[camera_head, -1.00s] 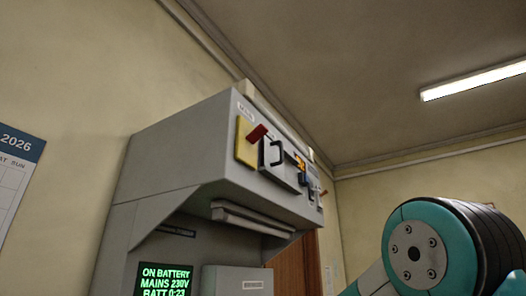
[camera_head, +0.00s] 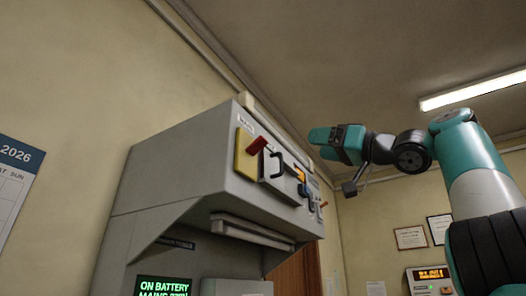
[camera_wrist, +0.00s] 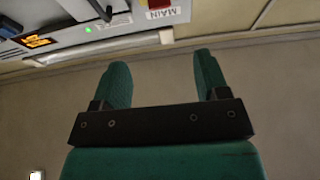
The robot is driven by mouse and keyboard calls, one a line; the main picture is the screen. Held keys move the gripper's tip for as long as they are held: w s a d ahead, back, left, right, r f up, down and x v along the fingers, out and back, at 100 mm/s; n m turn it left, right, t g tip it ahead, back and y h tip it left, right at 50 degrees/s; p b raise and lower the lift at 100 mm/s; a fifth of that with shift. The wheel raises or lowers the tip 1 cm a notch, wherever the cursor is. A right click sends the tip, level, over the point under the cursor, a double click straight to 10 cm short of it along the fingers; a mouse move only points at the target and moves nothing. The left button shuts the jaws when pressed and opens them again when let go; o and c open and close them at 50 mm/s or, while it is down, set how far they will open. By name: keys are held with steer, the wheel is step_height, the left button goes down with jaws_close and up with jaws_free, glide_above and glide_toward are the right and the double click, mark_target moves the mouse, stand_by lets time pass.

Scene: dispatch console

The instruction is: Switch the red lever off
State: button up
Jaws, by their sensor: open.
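The red lever (camera_head: 257,145) sits on a yellow plate (camera_head: 244,158) at the near left end of the grey console's upper front, beside a MAIN label. In the head view it sticks up and outward from the plate. In the wrist view a red part (camera_wrist: 159,3) shows at the top edge, above the MAIN label and cut off by the frame. My gripper (camera_head: 318,143) is to the right of the lever in the head view, apart from the console. The wrist view shows its two green fingers (camera_wrist: 162,72) spread, with nothing between them.
The grey console (camera_head: 180,150) carries a black handle (camera_head: 275,165), an orange display (camera_head: 300,172), a blue part (camera_head: 303,188) and another red-tipped lever (camera_head: 323,204). A green-text screen (camera_head: 165,286) is below. A ledge (camera_head: 250,229) juts out under the controls. Open air lies right of the console.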

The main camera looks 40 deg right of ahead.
mark_target(265, 141)
steer(key=p+x, duration=0.6)
steer(key=x, duration=0.2)
steer(key=p+x, duration=0.6)
steer(key=x, duration=0.2)
steer(key=shift+r, duration=0.3)
steer(key=shift+w+a, duration=0.15)
steer(key=shift+w, duration=0.35)
steer(key=c, duration=0.9)
